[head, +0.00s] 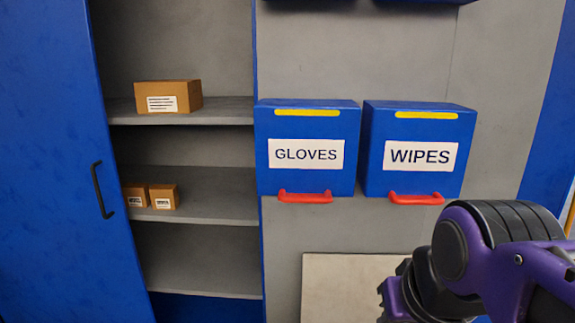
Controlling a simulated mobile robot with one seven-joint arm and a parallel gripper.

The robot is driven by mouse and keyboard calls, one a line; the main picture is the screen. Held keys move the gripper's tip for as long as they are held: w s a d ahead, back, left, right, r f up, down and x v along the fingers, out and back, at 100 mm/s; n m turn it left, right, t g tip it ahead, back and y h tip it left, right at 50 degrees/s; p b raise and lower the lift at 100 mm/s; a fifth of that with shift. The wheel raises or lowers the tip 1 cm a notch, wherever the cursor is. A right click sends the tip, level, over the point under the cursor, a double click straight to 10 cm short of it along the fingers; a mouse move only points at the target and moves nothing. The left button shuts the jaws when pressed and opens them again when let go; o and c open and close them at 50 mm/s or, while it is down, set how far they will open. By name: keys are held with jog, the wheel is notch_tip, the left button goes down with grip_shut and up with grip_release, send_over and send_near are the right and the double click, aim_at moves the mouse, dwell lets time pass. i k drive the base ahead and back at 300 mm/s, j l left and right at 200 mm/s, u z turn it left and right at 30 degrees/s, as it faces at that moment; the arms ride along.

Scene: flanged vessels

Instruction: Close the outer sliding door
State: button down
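A tall blue door panel (50,180) stands at the left, with a black vertical bar handle (102,190) near its right edge. To the right of the panel, the cabinet opening is uncovered and shows grey shelves (190,210). The panel's top and bottom run out of the frame. My purple and black arm reaches in at the lower right, far from the handle. Its fingertips do not show, so I cannot see whether my gripper is open or shut.
A brown box (168,96) sits on the upper shelf, and two small boxes (150,195) sit on the shelf below. Blue GLOVES (306,182) and WIPES (412,182) bins with red handles project from the grey wall. A beige panel (345,290) is below them.

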aim_at(69, 254)
jog(key=u, duration=1.7)
jog(key=i+j, duration=0.2)
jog(key=i, duration=0.3)
jog(key=i+j, duration=0.15)
jog(key=i, duration=0.4)
jog(key=i+j, duration=0.2)
jog(key=i, duration=0.3)
jog(key=i+j, duration=0.2)
jog(key=i, duration=0.3)
jog(key=i+j, duration=0.2)
jog(key=i, duration=0.35)
